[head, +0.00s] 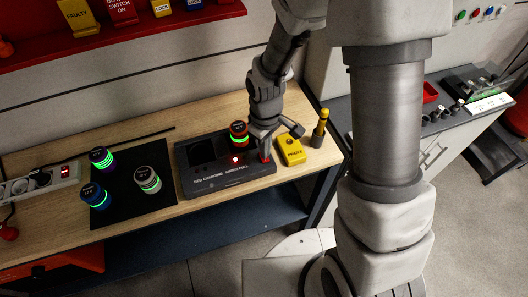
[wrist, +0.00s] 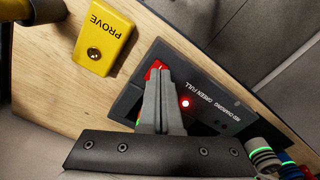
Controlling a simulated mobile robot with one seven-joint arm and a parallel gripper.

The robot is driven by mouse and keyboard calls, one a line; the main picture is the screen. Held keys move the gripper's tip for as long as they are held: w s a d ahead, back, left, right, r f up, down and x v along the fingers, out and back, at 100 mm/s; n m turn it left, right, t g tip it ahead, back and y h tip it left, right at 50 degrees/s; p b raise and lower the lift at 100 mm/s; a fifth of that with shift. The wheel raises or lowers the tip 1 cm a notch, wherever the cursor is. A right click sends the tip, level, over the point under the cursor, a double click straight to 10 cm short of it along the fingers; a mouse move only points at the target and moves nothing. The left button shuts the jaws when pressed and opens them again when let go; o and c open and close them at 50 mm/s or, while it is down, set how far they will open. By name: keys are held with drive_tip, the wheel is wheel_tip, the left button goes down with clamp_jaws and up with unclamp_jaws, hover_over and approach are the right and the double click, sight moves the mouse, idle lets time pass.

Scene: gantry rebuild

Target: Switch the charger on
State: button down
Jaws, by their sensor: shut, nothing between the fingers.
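The charger (head: 188,172) is a flat black box on the wooden bench, lettered "RED CHARGING GREEN FULL". Its left bay (head: 202,150) looks empty. A dark cell with a red top and green ring (head: 239,133) stands in its right part. A red indicator light (head: 235,160) glows on it and also shows in the wrist view (wrist: 184,102). A red switch (wrist: 154,68) sits at the charger's end, partly hidden by my fingers. My gripper (head: 264,152) is shut and empty, with its fingertips (wrist: 161,72) at the switch. I cannot tell whether they touch it.
A yellow PROVE box (head: 291,150) and a yellow-topped post (head: 320,128) stand right of the charger. A black mat (head: 122,207) with three ringed cells lies to the left. A power strip (head: 35,187) is at far left. A red shelf (head: 150,32) hangs above.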

drive_tip(key=shift+r+p, duration=1.65)
drive_tip(key=shift+r, duration=0.9)
drive_tip(key=s+d+r+m+t+b, duration=0.1)
drive_tip(key=d+r+m, duration=0.15)
drive_tip(key=r, duration=0.45)
drive_tip(key=s+d+r+m+t+b, duration=0.1)
drive_tip(key=s+d+r+m+t, duration=0.1)
drive_tip(key=d+r, duration=0.35)
drive_tip(key=s+d+r+m+t+b, duration=0.1)
drive_tip(key=s+r+m, duration=0.3)
drive_tip(key=s+r, duration=0.5)
drive_tip(key=shift+s+d+r+m+t, duration=0.2)
drive_tip(key=shift+d+r+m+t, duration=0.2)
drive_tip(key=shift+d+t, duration=0.4)
